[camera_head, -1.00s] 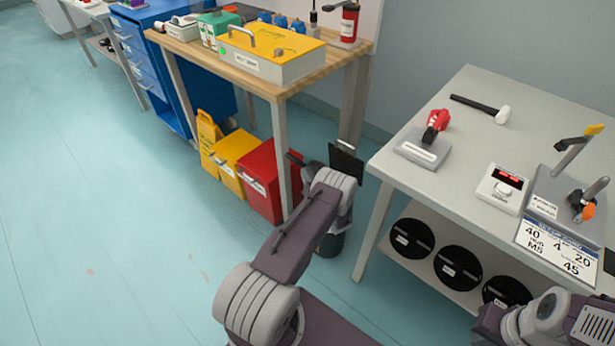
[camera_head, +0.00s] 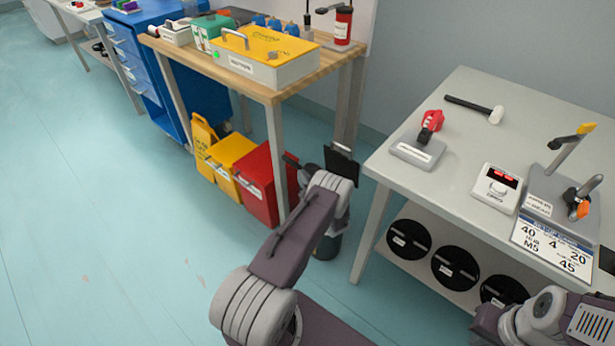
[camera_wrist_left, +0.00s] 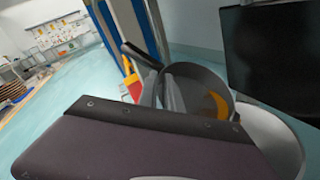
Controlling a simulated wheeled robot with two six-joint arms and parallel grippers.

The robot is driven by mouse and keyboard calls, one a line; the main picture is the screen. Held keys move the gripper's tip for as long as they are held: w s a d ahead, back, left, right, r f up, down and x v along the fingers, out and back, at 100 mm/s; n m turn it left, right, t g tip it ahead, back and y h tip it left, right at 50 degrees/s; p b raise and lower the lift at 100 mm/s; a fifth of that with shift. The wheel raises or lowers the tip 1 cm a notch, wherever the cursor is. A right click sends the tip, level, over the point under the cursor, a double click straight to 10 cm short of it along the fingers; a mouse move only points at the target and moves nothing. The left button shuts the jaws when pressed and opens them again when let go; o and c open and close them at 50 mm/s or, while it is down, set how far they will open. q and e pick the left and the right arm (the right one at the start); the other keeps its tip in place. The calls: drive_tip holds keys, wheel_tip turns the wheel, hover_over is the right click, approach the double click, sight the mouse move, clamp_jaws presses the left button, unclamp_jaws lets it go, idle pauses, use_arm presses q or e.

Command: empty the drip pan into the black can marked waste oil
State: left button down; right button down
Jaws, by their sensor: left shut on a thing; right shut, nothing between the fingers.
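The drip pan is a round dark pan (camera_wrist_left: 190,75) with an amber patch of oil inside, seen in the left wrist view. Its dark handle sticks out at the upper left there, and also left of my wrist in the head view. My left gripper (camera_wrist_left: 170,95) is shut on the pan; in the head view my own arm mostly hides both. A dark can (camera_head: 328,246) stands on the floor below my left wrist, mostly hidden by the arm. Its marking cannot be read. My right arm shows at the lower right, but its gripper is out of view.
A red bin (camera_head: 262,184) and a yellow bin (camera_head: 231,158) stand left of my wrist under the wooden bench (camera_head: 262,91). A black upright panel (camera_head: 341,163) is just behind the wrist. A grey table (camera_head: 462,140) stands close on the right. The floor at left is clear.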

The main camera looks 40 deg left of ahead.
use_arm(q)
drive_tip(key=shift+d, duration=0.1)
drive_tip(key=shift+w+d+r+b, duration=0.1)
drive_tip(key=shift+b, duration=0.35)
drive_tip(key=shift+d+r+m, duration=0.15)
drive_tip(key=shift+m, duration=0.25)
drive_tip(key=shift+w+r+y+b, duration=0.1)
drive_tip(key=shift+r+y+b, duration=0.05)
drive_tip(key=shift+y+b, duration=0.25)
drive_tip(key=shift+d, duration=0.15)
idle(0.4)
drive_tip(key=shift+d+m+b, duration=0.1)
drive_tip(key=shift+m+b, duration=0.2)
drive_tip(key=shift+b, duration=0.1)
drive_tip(key=shift+w+d+r+y, duration=0.1)
drive_tip(key=shift+w+d+y, duration=0.05)
drive_tip(key=shift+y, duration=0.15)
drive_tip(key=shift+d+r+m+t+b, duration=0.2)
drive_tip(key=shift+m+t+b, duration=0.1)
drive_tip(key=shift+m+b, duration=0.1)
idle(0.7)
